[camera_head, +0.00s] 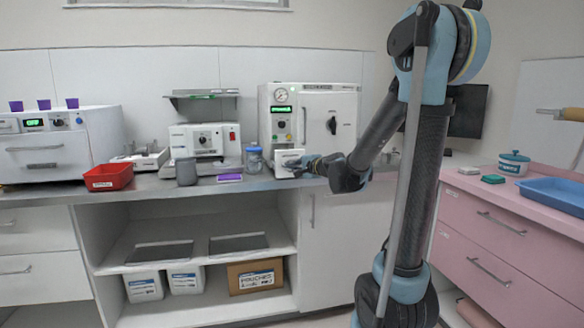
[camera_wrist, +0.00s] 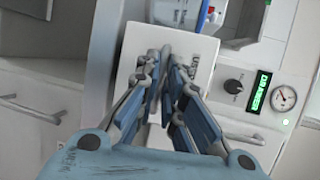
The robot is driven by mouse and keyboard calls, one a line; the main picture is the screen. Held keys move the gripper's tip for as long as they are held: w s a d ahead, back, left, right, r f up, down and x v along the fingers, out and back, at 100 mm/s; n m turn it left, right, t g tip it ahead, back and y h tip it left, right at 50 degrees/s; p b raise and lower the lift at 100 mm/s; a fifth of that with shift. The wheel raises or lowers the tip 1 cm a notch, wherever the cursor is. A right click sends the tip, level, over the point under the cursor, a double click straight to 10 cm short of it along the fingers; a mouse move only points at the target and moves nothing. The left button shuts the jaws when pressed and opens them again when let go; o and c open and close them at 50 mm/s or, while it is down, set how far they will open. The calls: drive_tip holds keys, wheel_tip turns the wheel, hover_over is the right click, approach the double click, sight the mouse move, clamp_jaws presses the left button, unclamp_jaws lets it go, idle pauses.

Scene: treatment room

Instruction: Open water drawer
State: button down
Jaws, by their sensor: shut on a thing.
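The water drawer (camera_head: 288,158) is a small white front low on the white sterilizer (camera_head: 330,115), just above the counter. It seems to stand out a little from the machine's face; I cannot tell how far. In the wrist view its white panel (camera_wrist: 139,62) fills the middle, with dark lettering partly hidden by my fingers. My gripper (camera_head: 301,166) is at the drawer front, coming from the right. In the wrist view my gripper's fingers (camera_wrist: 167,66) are closed together at the panel's middle, on the drawer handle, which they mostly hide.
A purple item (camera_head: 229,178) lies near the counter (camera_head: 150,190) edge. A red tray (camera_head: 108,177) is farther left. Below are open shelves and a white cabinet door (camera_head: 335,240).

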drive_tip(key=shift+s+f, duration=0.1)
drive_tip(key=shift+s, duration=0.05)
drive_tip(key=c, duration=1.8)
unclamp_jaws()
drive_tip(key=shift+o, duration=0.2)
drive_tip(key=shift+d, duration=0.1)
drive_tip(key=v, duration=1.1)
drive_tip(key=shift+s+d, duration=0.2)
drive_tip(key=shift+s, duration=0.1)
drive_tip(key=s+d+f+n+g+h, duration=0.4)
drive_tip(key=s+f+n+g, duration=0.3)
drive_tip(key=s+f, duration=0.75)
drive_tip(key=s+d+f+n+g+h, duration=0.1)
drive_tip(key=s+d+f+n+h, duration=0.1)
drive_tip(key=s+d, duration=0.4)
drive_tip(key=s+d+f+n+g+h, duration=0.2)
drive_tip(key=s+d+f+h, duration=0.2)
drive_tip(key=s, duration=0.5)
drive_tip(key=d, duration=0.2)
drive_tip(key=shift+d+f, duration=0.3)
